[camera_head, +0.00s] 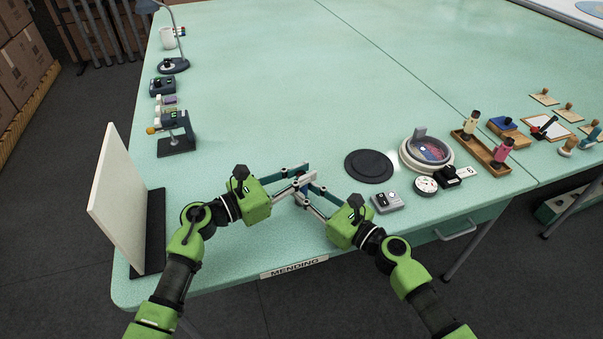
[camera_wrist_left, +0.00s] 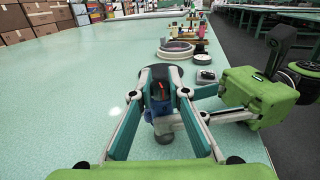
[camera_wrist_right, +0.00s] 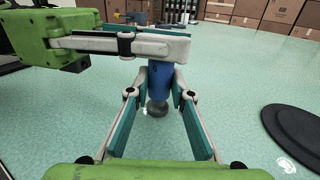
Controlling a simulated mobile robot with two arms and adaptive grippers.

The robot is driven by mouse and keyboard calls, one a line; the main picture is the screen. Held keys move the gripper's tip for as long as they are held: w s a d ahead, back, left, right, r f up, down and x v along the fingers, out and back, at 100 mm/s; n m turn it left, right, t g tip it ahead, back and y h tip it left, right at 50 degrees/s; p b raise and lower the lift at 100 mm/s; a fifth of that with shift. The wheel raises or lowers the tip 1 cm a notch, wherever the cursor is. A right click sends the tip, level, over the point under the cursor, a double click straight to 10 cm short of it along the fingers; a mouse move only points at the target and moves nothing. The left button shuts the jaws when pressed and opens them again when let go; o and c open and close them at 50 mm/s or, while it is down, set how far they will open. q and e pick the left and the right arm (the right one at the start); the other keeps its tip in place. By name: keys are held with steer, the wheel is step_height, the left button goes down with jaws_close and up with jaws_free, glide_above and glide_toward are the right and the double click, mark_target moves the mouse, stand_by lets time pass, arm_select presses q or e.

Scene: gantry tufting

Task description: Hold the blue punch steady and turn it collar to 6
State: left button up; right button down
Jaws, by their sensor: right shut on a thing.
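The blue punch (camera_wrist_right: 158,80) stands upright between my two grippers, with a round dark grey foot (camera_wrist_right: 157,107) at its lower end. It also shows in the left wrist view (camera_wrist_left: 158,108). My right gripper (camera_wrist_right: 162,95) is shut on the blue body. My left gripper (camera_wrist_left: 166,92) reaches in higher up, with its fingers on either side of the punch's dark upper part. I cannot tell whether those fingers touch it. My left finger hides the punch's top in the right wrist view. In the head view the grippers mostly cover the punch.
A black round disc (camera_head: 369,166) and a small grey box (camera_head: 387,202) lie to the right of the grippers. A ringed dish (camera_head: 427,152) and a wooden tray (camera_head: 482,154) stand farther right. A white upright panel (camera_head: 118,195) stands at the left. The table's middle is clear.

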arm_select(q)
jaws_close()
steer(key=shift+f+t, duration=0.1)
steer(key=shift+t, duration=0.2)
steer(key=shift+f+n+t+y, duration=0.15)
steer(key=shift+n+t+y, duration=1.15)
steer(key=shift+n+y, duration=0.1)
steer(key=shift+d+r+n+t+y, duration=0.1)
steer(key=shift+r+n+t+y, duration=0.1)
steer(key=shift+n+t+y, duration=1.15)
steer(key=shift+y, duration=0.35)
steer(key=shift+n+t+y, duration=0.25)
steer(key=shift+n+y, duration=0.1)
steer(key=shift+y, duration=0.15)
steer(key=o, duration=0.8)
jaws_free()
